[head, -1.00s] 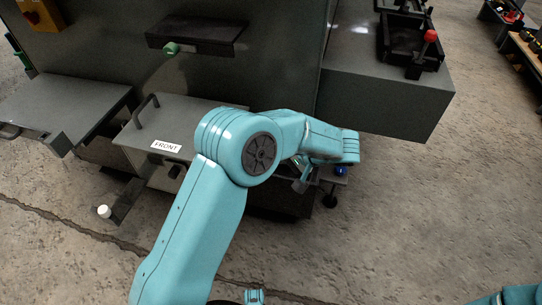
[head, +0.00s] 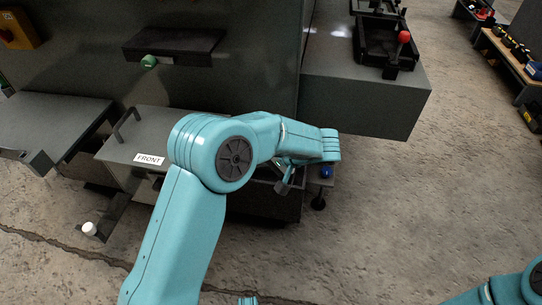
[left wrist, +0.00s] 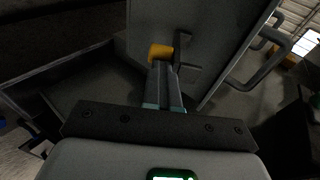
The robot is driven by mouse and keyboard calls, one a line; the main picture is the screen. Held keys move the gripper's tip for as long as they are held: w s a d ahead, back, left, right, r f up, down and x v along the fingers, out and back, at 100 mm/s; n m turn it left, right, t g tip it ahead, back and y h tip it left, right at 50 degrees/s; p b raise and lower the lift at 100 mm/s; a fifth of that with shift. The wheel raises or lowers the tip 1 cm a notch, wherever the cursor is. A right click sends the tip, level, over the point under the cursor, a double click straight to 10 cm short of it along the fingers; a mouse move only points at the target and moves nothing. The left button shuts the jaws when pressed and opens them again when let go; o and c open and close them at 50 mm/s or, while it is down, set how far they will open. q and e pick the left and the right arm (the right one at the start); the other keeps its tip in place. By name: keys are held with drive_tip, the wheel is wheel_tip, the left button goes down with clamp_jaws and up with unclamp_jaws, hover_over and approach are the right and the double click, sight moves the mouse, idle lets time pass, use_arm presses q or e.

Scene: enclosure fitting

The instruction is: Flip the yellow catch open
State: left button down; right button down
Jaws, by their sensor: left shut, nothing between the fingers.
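The yellow catch (left wrist: 160,52) shows in the left wrist view as a small yellow block beside a dark bracket on a grey panel (left wrist: 205,35). My left gripper (left wrist: 161,68) is shut and empty. Its fingertips are right at the lower edge of the catch; I cannot tell whether they touch it. In the head view my left gripper (head: 285,183) is low in front of the grey enclosure, partly hidden by my own arm. I cannot make out the catch in that view. My right gripper is out of view; only part of my right arm shows at the lower right.
A panel labelled FRONT (head: 151,159) with a bar handle lies left of my left arm. A blue knob (head: 327,172) is close to my left wrist. A grey box section (head: 365,90) juts out at the right. Open concrete floor (head: 400,200) lies to the right.

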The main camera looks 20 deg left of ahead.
use_arm(q)
drive_tip(key=p+v, duration=0.3)
drive_tip(key=v, duration=1.3)
drive_tip(key=shift+p, duration=0.3)
drive_tip(key=shift+d, duration=0.15)
drive_tip(key=s+f+m+g+h, duration=0.15)
drive_tip(key=s+f+h, duration=0.25)
drive_tip(key=f, duration=0.7)
drive_tip(key=s+f+m+g+h, duration=0.1)
drive_tip(key=s+f+m+h, duration=0.25)
drive_tip(key=f, duration=0.65)
drive_tip(key=s+f+n+t+h, duration=0.25)
drive_tip(key=s+f+h, duration=0.2)
drive_tip(key=s, duration=0.35)
drive_tip(key=s+f+n+t+h, duration=0.1)
drive_tip(key=s+f+n+h, duration=0.2)
drive_tip(key=s+f, duration=0.35)
wheel_tip(320, 180, up, 23)
drive_tip(key=s+p, duration=0.1)
drive_tip(key=p, duration=1.9)
drive_tip(key=shift+s+d+f+p, duration=0.2)
drive_tip(key=shift+s+f+p, duration=0.05)
drive_tip(key=shift+s+p, duration=0.15)
